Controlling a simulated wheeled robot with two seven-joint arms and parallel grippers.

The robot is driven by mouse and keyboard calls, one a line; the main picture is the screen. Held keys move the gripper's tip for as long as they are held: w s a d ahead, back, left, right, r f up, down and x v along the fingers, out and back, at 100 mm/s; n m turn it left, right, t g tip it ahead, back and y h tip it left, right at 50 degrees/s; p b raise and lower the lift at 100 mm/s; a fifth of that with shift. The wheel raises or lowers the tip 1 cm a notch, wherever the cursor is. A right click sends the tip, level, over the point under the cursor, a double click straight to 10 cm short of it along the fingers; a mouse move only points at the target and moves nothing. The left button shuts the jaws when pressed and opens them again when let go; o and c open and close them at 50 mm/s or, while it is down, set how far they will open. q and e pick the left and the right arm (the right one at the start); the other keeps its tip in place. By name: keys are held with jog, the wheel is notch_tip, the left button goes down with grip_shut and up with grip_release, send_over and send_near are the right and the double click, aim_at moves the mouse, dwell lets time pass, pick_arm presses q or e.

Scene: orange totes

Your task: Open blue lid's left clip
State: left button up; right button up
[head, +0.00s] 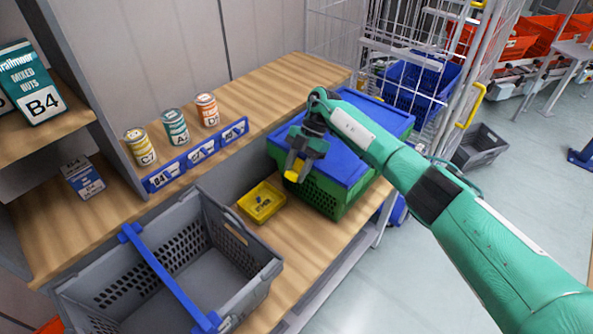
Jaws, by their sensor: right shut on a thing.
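A green crate (318,199) with a blue lid (345,168) stands on the wooden bench. My right gripper (294,171) points down at the lid's near left edge, with a yellow piece between its fingertips. It is shut on what appears to be the lid's left clip, which the fingers mostly hide. The lid lies flat on the crate. My right arm reaches in from the lower right and covers part of the lid. My left gripper is not in view.
A small yellow bin (262,203) sits just left of the crate. A grey basket (190,262) with a blue handle stands at the front left. Several cans (175,127) stand behind blue labels. A wire cage cart (400,45) is behind the crate.

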dwell(0.4)
jog(key=o, duration=1)
jog(key=b+v, duration=0.4)
jog(key=v, duration=0.9)
jog(key=shift+r, duration=0.35)
jog(key=shift+w+d, duration=0.15)
